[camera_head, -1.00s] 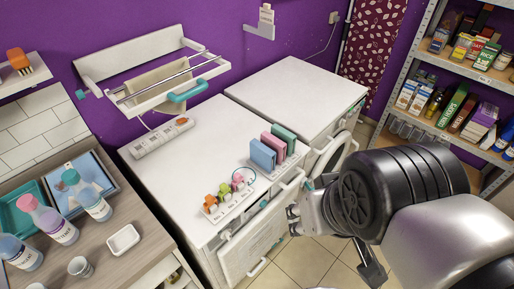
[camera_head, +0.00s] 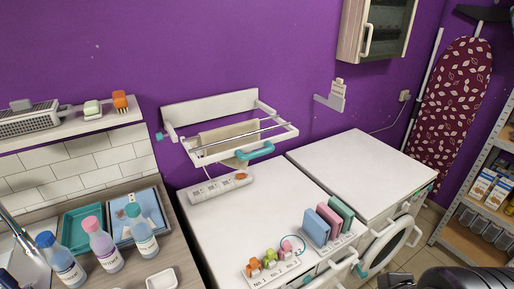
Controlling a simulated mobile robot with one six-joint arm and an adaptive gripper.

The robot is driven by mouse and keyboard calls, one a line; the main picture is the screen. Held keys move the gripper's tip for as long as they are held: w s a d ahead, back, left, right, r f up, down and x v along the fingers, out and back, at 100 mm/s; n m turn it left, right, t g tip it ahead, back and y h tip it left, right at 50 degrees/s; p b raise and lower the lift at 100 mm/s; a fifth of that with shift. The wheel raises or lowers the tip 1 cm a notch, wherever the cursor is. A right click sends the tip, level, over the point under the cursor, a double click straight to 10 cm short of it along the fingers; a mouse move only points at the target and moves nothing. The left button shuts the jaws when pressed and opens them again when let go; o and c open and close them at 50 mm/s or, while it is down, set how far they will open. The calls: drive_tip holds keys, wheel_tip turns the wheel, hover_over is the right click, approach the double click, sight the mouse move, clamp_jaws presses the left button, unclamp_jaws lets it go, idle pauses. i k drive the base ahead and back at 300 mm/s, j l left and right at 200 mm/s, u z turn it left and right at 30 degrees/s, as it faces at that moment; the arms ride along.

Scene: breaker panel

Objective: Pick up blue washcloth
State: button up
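A blue folded cloth (camera_head: 316,228), which looks like the blue washcloth, stands upright in a white holder on the front of the left white machine top. A pink one (camera_head: 329,218) and a green one (camera_head: 341,212) stand beside it to the right. Only the top of a dark part of my arm (camera_head: 450,279) shows at the bottom right edge. My gripper's fingers are below the picture, so their state does not show. Nothing touches the blue cloth.
A white strip with small orange, green and pink items (camera_head: 271,261) lies left of the cloths. A power strip (camera_head: 222,186) and wall rack (camera_head: 240,140) are behind. The right white machine top (camera_head: 357,168) is clear. Bottles (camera_head: 103,250) stand on the left counter.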

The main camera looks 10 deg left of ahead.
sight(314, 226)
drive_tip(key=i+l, duration=0.3)
drive_tip(key=i, duration=0.2)
drive_tip(key=i+l, duration=0.3)
drive_tip(key=i, duration=0.15)
drive_tip(key=i+u, duration=0.05)
